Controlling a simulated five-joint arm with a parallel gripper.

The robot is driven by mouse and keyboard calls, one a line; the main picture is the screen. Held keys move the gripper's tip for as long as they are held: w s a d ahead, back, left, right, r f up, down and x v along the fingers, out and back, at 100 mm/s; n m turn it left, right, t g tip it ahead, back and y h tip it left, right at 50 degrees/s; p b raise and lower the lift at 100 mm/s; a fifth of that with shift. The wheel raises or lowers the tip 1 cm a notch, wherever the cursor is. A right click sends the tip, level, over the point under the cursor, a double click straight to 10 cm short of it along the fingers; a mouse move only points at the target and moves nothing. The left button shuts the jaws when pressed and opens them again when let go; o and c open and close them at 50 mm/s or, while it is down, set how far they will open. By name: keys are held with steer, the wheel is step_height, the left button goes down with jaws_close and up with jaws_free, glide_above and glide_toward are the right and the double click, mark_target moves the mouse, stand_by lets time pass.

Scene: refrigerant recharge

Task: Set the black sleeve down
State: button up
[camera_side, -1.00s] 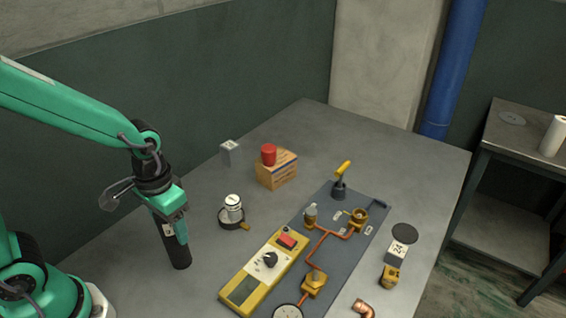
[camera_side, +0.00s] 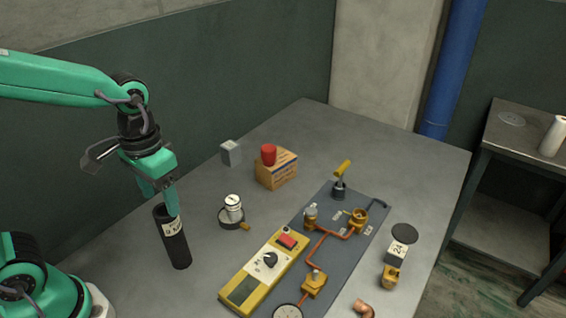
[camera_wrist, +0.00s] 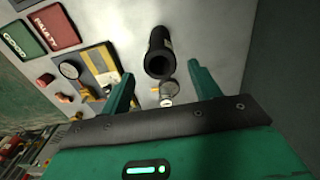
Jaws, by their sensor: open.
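The black sleeve (camera_side: 174,245) stands upright on the grey table at the front left, with a pale label near its top. In the wrist view the sleeve (camera_wrist: 158,52) shows its open round end, beyond and between the finger tips. My gripper (camera_side: 160,199) is open above the sleeve, with its fingers near the sleeve's top rim in the side view. It also shows in the wrist view (camera_wrist: 158,82) with both fingers spread and nothing between them. Whether a finger touches the rim I cannot tell.
A small white-topped canister (camera_side: 233,206) stands right of the sleeve. A yellow meter (camera_side: 264,272) and a dark board with copper pipes (camera_side: 336,265) lie further right. A cardboard box (camera_side: 277,172) with a red cap (camera_side: 268,154) and a grey block (camera_side: 231,153) stand behind.

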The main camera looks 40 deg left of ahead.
steer(key=shift+r, duration=2.1)
steer(key=shift+s+a+r+t, duration=0.45)
steer(key=shift+a+t, duration=0.3)
steer(key=shift+t, duration=0.2)
steer(key=shift+s+a+r+t, duration=0.3)
steer(key=shift+s+a+t, duration=0.1)
steer(key=shift+a+t, duration=0.45)
steer(key=shift+s+a+r+t, duration=0.45)
steer(key=shift+a+t, duration=0.2)
steer(key=shift+t, duration=0.35)
